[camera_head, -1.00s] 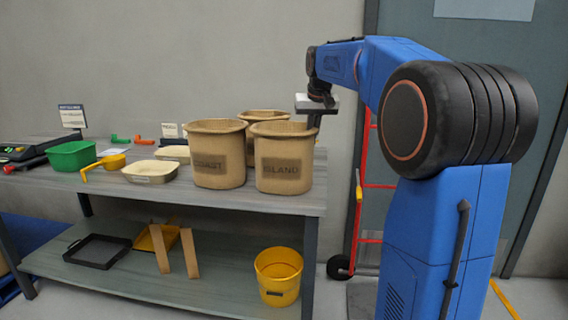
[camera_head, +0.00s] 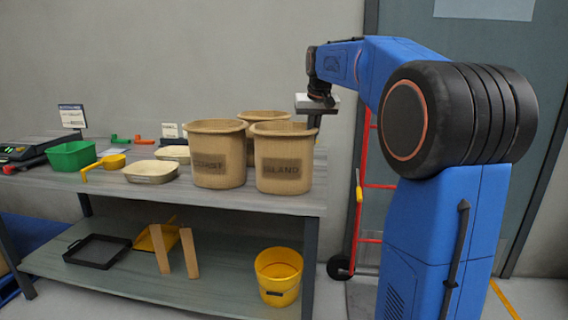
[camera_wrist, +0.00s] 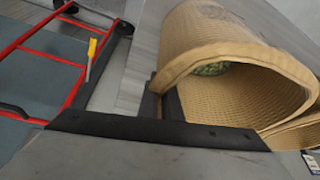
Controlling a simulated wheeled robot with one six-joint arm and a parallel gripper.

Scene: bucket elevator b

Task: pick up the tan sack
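Three tan sacks stand on the table: one marked ISLAND (camera_head: 283,160), one with a partly legible dark label (camera_head: 218,158) to its left, and one behind (camera_head: 263,116). My gripper (camera_head: 315,122) points down at the right rim of the ISLAND sack. In the wrist view a tan sack (camera_wrist: 225,95) fills the right side, its mouth open with something speckled green (camera_wrist: 211,69) inside. My gripper's fingers (camera_wrist: 161,104) are close together with the near rim edge between them. The fingertips are partly hidden by the rim.
A yellow bucket (camera_head: 278,277) and a black tray (camera_head: 97,251) are on the lower shelf. A red hand truck (camera_head: 358,200) stands right of the table.

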